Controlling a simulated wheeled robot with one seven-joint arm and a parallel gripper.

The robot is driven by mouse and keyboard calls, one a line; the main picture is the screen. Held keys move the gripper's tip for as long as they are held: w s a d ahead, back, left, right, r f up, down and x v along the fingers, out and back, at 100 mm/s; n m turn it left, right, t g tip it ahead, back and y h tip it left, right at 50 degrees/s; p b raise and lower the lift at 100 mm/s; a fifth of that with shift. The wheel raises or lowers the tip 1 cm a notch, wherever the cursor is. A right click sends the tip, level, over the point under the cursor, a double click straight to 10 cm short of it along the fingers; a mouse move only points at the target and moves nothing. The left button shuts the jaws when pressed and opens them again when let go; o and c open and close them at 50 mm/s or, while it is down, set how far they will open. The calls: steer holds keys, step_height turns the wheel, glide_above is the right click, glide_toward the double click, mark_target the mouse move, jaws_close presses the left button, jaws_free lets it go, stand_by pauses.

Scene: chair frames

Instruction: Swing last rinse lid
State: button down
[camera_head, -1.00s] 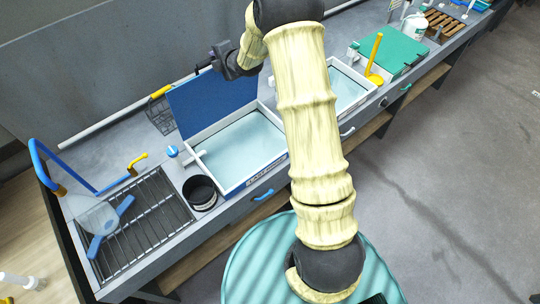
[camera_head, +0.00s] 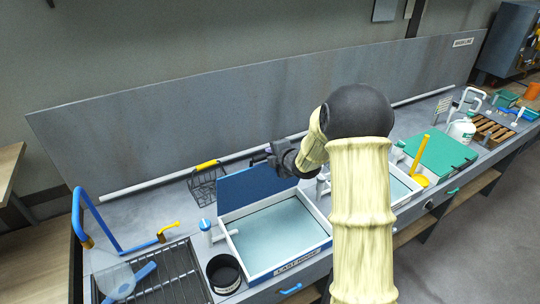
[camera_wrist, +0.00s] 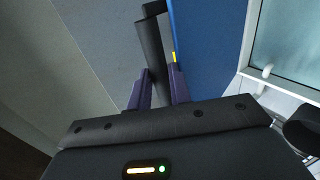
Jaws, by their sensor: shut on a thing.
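The last rinse lid (camera_head: 238,188) is a blue panel standing raised along the back edge of the last rinse basin (camera_head: 297,263), which holds pale water and is labelled on its front. In the wrist view the blue lid (camera_wrist: 205,45) stands just right of the fingers. My gripper (camera_head: 262,156) is at the lid's upper edge. In the wrist view its purple fingers (camera_wrist: 160,88) are shut on a dark bar handle (camera_wrist: 152,48) that joins the lid near the top. The lid's right end is partly hidden by my arm.
A wire basket with yellow handle (camera_head: 207,182) stands left of the lid, near the back wall (camera_head: 250,110). A black round pot (camera_head: 224,273) and a drain rack (camera_head: 178,275) are left of the basin. A second basin (camera_head: 402,188) and green lid (camera_head: 440,152) lie right.

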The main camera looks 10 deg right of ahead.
steer(key=s, duration=0.1)
steer(key=s+f+b, duration=0.1)
steer(key=shift+s+d+f, duration=0.2)
steer(key=shift+s+d, duration=0.1)
steer(key=shift+d, duration=0.1)
steer(key=s+d+f+b, duration=0.2)
steer(key=s+f+b, duration=0.1)
steer(key=s+b, duration=0.3)
steer(key=shift+s+f, duration=0.2)
steer(key=shift+f, duration=0.1)
stand_by(0.3)
